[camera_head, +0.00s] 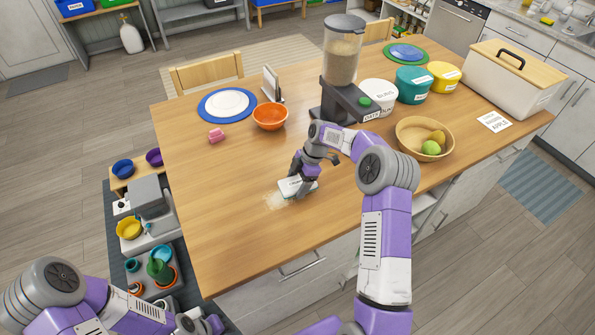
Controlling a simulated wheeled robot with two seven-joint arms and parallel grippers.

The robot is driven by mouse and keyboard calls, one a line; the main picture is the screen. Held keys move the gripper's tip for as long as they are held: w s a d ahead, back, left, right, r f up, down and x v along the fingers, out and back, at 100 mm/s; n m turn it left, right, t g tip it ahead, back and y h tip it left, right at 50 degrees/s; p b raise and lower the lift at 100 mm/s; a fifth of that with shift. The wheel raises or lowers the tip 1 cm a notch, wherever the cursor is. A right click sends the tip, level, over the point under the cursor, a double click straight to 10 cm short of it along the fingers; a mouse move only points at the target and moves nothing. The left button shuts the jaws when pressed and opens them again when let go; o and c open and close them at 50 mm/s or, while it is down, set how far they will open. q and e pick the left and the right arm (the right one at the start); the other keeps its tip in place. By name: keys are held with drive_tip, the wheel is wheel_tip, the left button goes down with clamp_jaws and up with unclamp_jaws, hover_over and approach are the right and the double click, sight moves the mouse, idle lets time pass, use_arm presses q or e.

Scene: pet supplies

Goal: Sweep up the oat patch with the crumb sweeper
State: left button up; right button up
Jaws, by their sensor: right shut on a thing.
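The oat patch (275,200) is a small pale scatter of crumbs on the wooden table, near its front edge. The crumb sweeper (291,187) is a small white block at the right side of the patch, at or just above the table top. My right gripper (301,183) is shut on the crumb sweeper from above and hides part of it. I cannot tell whether the sweeper touches the table. My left gripper (200,324) is low at the bottom edge, left of the table and partly cut off; its jaws are not clear.
On the table (215,245) stand an orange bowl (270,117), a pink item (216,135), a blue-rimmed plate (227,104), an oat dispenser (341,70), a fruit bowl (404,138), several lidded tubs and a bread box (508,80). The table front left is clear.

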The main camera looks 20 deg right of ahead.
sight(276, 200)
drive_tip(key=shift+x, duration=0.75)
drive_tip(key=shift+a, duration=0.25)
drive_tip(key=shift+c, duration=0.4)
drive_tip(key=shift+s+a+p, duration=0.1)
drive_tip(key=shift+a+p, duration=0.05)
drive_tip(key=shift+a, duration=1.95)
drive_tip(key=shift+s+a+p, duration=0.15)
drive_tip(key=shift+a, duration=3)
drive_tip(key=shift+a+p, duration=0.3)
drive_tip(key=shift+d, duration=0.35)
drive_tip(key=shift+d+b, duration=0.35)
drive_tip(key=shift+d, duration=2)
drive_tip(key=shift+w+d+b, duration=0.2)
drive_tip(key=shift+d+b, duration=0.1)
drive_tip(key=shift+d, duration=3.1)
drive_tip(key=shift+r, duration=0.25)
drive_tip(key=shift+w+r+p, duration=0.1)
drive_tip(key=shift+r+p, duration=0.35)
drive_tip(key=shift+r, duration=0.5)
drive_tip(key=shift+r+p, duration=0.4)
drive_tip(key=shift+r, duration=0.35)
drive_tip(key=shift+r+p, duration=1.1)
drive_tip(key=shift+r, duration=1.1)
